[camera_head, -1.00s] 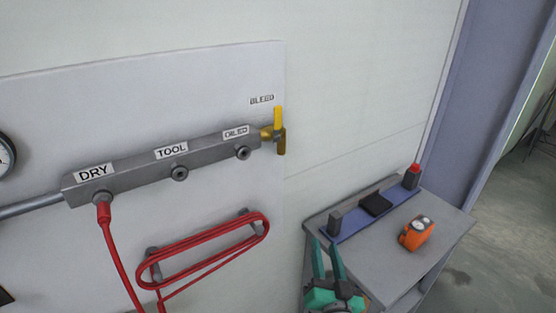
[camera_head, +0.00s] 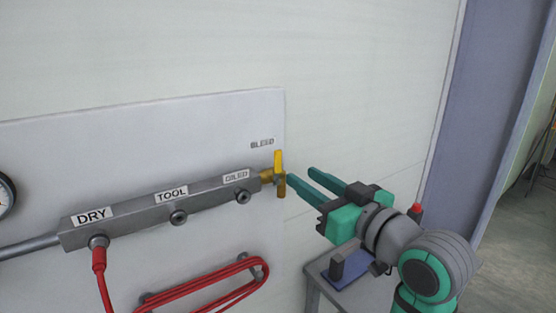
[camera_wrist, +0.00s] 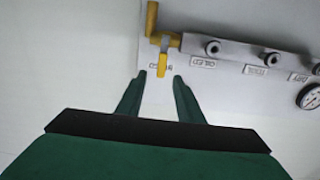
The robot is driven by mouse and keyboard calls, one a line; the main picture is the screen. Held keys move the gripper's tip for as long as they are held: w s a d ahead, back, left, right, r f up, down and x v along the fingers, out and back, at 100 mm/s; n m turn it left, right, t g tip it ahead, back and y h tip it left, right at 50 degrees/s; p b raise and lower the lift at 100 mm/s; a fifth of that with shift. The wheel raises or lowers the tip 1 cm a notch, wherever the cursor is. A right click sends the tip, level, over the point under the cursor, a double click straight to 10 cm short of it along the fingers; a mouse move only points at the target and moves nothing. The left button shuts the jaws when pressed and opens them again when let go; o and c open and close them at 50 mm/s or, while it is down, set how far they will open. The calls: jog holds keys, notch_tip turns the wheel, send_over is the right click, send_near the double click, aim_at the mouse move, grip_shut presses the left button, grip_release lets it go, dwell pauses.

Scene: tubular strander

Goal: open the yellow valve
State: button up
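The yellow valve handle (camera_head: 279,162) stands upright on a brass fitting (camera_head: 281,187) at the right end of the grey manifold (camera_head: 160,210), under the BLEED label (camera_head: 262,143). My gripper (camera_head: 301,175) is open and empty, just right of the valve, its fingers pointing left toward it. In the wrist view, which is upside down, the yellow handle (camera_wrist: 162,62) shows just beyond and between the fingertips of my gripper (camera_wrist: 160,77). The fingers appear apart from the handle; whether one touches it cannot be told.
The manifold has DRY, TOOL and OILED ports on a white panel (camera_head: 120,140). A red hose (camera_head: 215,285) is coiled below. A gauge (camera_head: 5,195) is at the left. A grey cart (camera_head: 315,272) stands below my arm, partly hidden. The wall above the valve is clear.

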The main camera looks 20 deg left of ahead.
aim_at(279, 160)
jog(key=x, duration=1)
jog(key=shift+w+a+r, duration=0.1)
jog(key=shift+a+r, duration=0.15)
jog(key=shift+r, duration=0.05)
jog(key=shift+a, duration=0.1)
jog(key=shift+c, duration=0.7)
grip_shut()
